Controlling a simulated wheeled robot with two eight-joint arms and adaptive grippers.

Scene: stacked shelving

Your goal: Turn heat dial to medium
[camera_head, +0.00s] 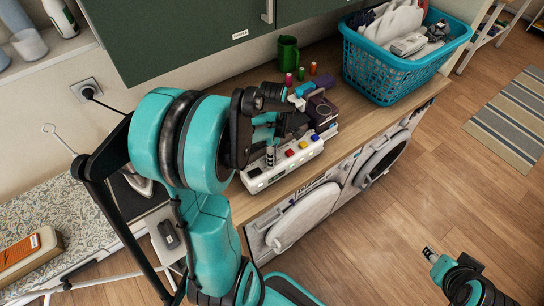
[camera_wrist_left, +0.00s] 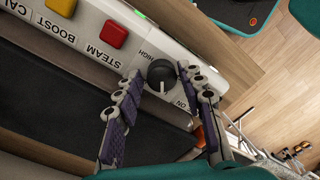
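The heat dial is a round black knob (camera_wrist_left: 160,75) with a light pointer mark, on a white control panel (camera_wrist_left: 185,48) in the left wrist view. "HIGH" and "ON" are printed beside it; I cannot read a medium mark. My left gripper (camera_wrist_left: 161,78) is open, with one finger on either side of the dial; I cannot tell whether they touch it.
Red (camera_wrist_left: 113,34) and yellow (camera_wrist_left: 62,5) buttons sit beside the dial. A teal laundry basket (camera_head: 385,75), a green mug (camera_head: 288,53) and thread spools (camera_head: 313,68) stand on the wooden counter. Washing machines (camera_head: 300,217) are below. An ironing board (camera_head: 75,215) is at the left.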

